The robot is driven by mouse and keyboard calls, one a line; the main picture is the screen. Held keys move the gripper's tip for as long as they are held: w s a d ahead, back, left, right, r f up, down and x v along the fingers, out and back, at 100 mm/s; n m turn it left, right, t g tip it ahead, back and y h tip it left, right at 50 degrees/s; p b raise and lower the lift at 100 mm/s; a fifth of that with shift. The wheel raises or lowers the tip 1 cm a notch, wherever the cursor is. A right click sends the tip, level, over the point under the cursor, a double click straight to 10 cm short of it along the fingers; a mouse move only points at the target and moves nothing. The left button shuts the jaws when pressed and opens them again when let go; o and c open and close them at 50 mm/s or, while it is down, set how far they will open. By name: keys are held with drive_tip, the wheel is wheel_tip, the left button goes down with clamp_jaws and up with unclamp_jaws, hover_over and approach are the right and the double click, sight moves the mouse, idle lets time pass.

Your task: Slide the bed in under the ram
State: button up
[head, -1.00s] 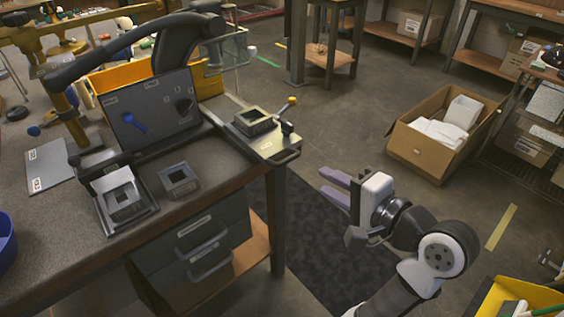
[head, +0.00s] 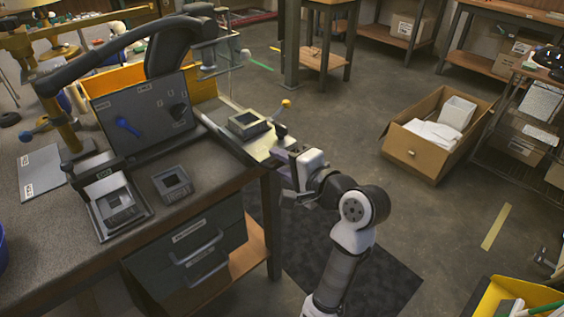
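What looks like the bed is a pale flat plate (head: 262,146) at the right end of the workbench, with a dark square frame block (head: 248,124) on it. A lever with a yellow knob (head: 286,103) stands at its far side. My gripper (head: 284,157) is at the plate's near right end, where a dark handle showed earlier. Its purple fingers are mostly hidden, so I cannot tell whether they touch or hold the handle. A large dark curved arm (head: 178,50) rises behind the plate to the left; I cannot clearly make out the ram.
On the workbench (head: 70,220), a square socket block (head: 173,184) and a dark tray (head: 105,233) with another block lie left of the plate. A grey panel (head: 135,120) with a blue tool stands behind. An open cardboard box (head: 415,150) is on the floor to the right.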

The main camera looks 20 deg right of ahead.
sight(263, 151)
drive_tip(key=shift+c, duration=0.2)
clamp_jaws()
drive_tip(key=w+p, duration=0.1)
drive_tip(key=w+a, duration=0.1)
drive_tip(key=w, duration=0.1)
drive_tip(key=shift+a+r+p, duration=0.15)
drive_tip(key=shift+r+p, duration=0.05)
drive_tip(key=shift+p, duration=0.15)
drive_tip(key=shift+w+f, duration=0.2)
drive_tip(key=shift+w, duration=0.25)
